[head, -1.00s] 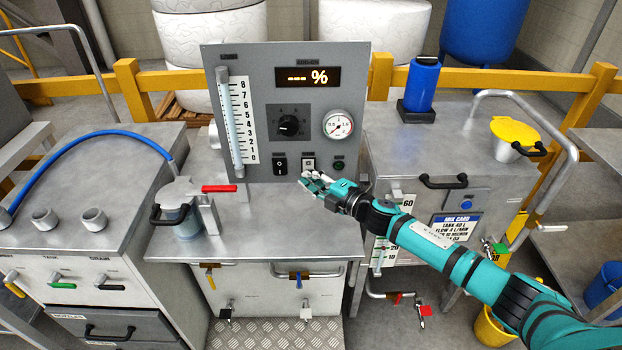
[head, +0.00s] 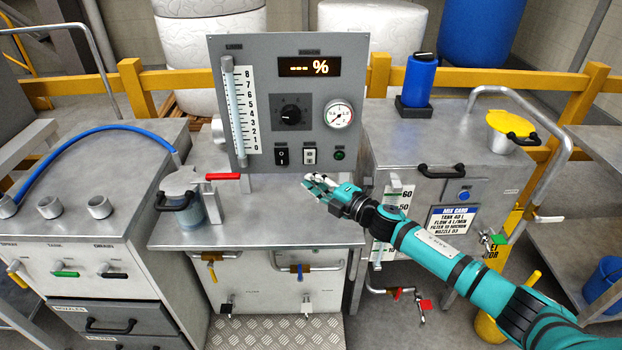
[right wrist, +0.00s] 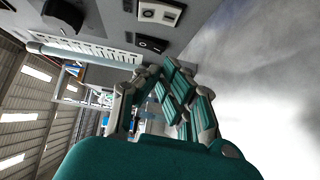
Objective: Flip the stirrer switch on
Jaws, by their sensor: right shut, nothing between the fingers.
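The grey control panel (head: 352,88) stands at the back of the middle bench. Two rocker switches sit low on it: a black one (head: 281,156) and a white-framed one (head: 309,155), with a green indicator (head: 339,155) to their right. Their labels are too small to read, so I cannot tell which is the stirrer switch. Both switches also show in the right wrist view, the white one (right wrist: 160,11) and the black one (right wrist: 151,43). My right gripper (head: 309,181) is shut and empty, just below and in front of the white switch, apart from it. My left gripper is out of view.
The panel also carries a knob (head: 291,115), a gauge (head: 339,114) and a flow tube (head: 235,112). A lidded pot (head: 186,206) with a red lever (head: 223,177) stands left on the bench (head: 262,232). A tank (head: 388,150) stands to the right.

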